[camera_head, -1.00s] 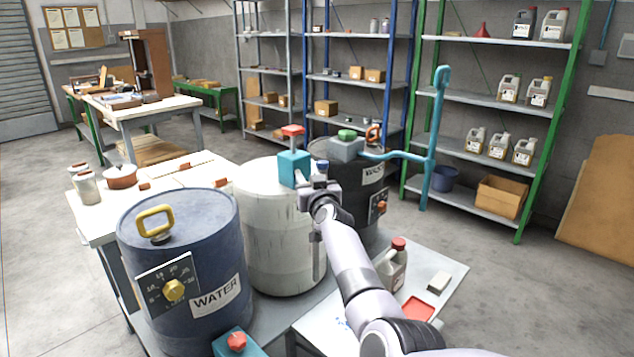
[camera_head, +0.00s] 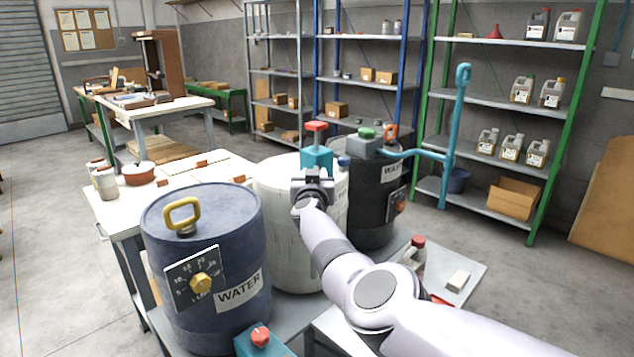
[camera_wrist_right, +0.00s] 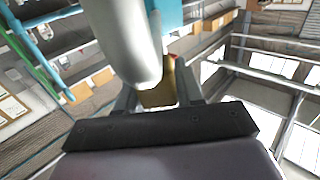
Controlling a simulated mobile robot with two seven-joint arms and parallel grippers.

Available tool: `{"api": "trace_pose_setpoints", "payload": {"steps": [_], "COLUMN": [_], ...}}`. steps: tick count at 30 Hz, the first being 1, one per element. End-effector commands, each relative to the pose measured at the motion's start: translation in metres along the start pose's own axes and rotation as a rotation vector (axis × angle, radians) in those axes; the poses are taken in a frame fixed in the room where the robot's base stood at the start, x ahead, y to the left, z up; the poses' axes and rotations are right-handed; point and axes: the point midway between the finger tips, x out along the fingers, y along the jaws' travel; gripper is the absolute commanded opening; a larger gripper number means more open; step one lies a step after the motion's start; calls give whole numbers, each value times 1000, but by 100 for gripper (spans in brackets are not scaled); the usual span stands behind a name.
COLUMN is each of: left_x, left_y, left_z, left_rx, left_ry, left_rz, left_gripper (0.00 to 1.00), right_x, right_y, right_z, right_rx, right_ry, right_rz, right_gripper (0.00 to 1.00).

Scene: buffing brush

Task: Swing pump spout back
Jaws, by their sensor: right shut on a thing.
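The teal pump (camera_head: 317,158) with a red knob (camera_head: 316,127) stands on the white drum (camera_head: 278,225). My right gripper (camera_head: 312,178) is at the front of the pump, just below its block. In the right wrist view, my right gripper (camera_wrist_right: 160,95) is shut on a pale grey pipe, the pump spout (camera_wrist_right: 140,45). Part of the teal body (camera_wrist_right: 171,15) shows behind it. In the head view the gripper and arm hide the spout. My left gripper is not in view.
A blue water drum (camera_head: 203,250) stands at left. A teal box with a red knob (camera_head: 260,337) is at the front. Shelves (camera_head: 500,95) stand behind.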

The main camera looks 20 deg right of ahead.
Motion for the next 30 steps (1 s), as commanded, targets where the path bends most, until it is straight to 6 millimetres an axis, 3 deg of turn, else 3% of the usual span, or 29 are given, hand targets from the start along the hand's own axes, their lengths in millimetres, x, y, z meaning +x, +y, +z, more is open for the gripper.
{"api": "trace_pose_setpoints", "payload": {"steps": [9,29,30], "left_x": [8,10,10], "left_y": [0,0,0], "left_z": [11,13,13], "left_rx": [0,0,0], "left_ry": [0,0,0], "left_rz": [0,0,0], "left_gripper": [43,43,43], "right_x": [1,0,0], "right_y": [-2,-4,-4], "right_z": [1,-1,-1], "right_rx": [0,1,1], "right_ry": [1,1,1], "right_rz": [51,66,65], "right_gripper": [0,0,49]}}
